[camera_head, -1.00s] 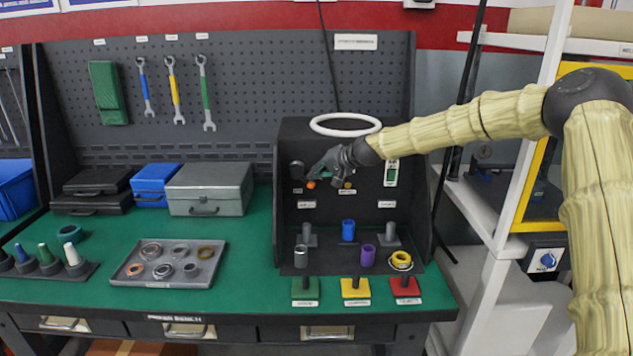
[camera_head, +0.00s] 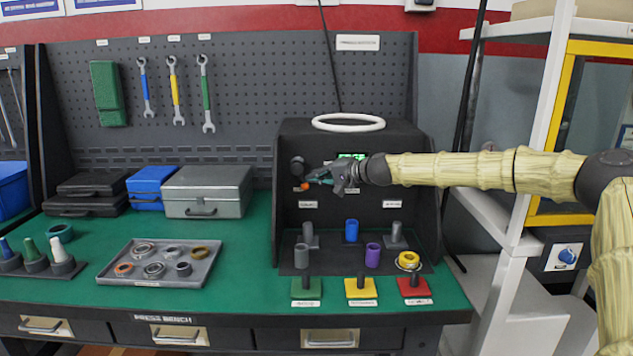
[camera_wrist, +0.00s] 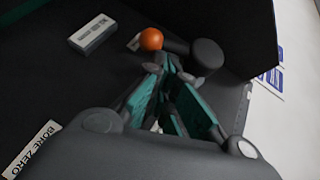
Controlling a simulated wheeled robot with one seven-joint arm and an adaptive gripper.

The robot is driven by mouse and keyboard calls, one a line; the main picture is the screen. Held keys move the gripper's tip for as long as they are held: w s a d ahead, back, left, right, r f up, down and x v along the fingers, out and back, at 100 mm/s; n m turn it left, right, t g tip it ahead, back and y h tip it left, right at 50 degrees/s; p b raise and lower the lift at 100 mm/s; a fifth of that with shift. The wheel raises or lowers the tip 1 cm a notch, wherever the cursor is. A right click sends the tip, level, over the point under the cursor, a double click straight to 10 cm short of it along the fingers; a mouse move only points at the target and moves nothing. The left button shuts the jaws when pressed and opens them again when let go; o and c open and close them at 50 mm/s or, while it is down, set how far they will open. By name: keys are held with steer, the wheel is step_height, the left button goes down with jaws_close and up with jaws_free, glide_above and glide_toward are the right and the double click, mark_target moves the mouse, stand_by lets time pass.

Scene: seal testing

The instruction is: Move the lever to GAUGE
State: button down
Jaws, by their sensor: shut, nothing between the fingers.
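The lever has an orange ball tip (camera_head: 305,187) below a dark round hub (camera_head: 297,165) on the left of the black test panel. In the wrist view, the orange ball (camera_wrist: 151,39) is on a dark stem beside the dark hub (camera_wrist: 207,57). My gripper (camera_head: 312,180) reaches in from the right, with its fingertips close to the right side of the ball. In the wrist view my gripper (camera_wrist: 168,68) is shut and empty, just below the ball and stem. Contact cannot be told. Label text by the lever is too small to read.
A "BORE ZERO" label (camera_wrist: 32,150) and another white label (camera_wrist: 92,33) are on the panel. A lit green display (camera_head: 352,156) is partly behind my arm. Cylinders, including a blue one (camera_head: 351,230), and coloured blocks stand below. A ring tray (camera_head: 215,262) lies left.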

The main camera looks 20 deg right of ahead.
steer(key=shift+a+f+b, duration=0.15)
steer(key=shift+f+b, duration=0.15)
steer(key=shift+b, duration=0.2)
steer(key=shift+w+a+f+b, duration=0.15)
steer(key=shift+a+f+b, duration=0.35)
steer(key=shift+b, duration=0.6)
steer(key=shift+f, duration=0.15)
steer(key=shift+d, duration=0.1)
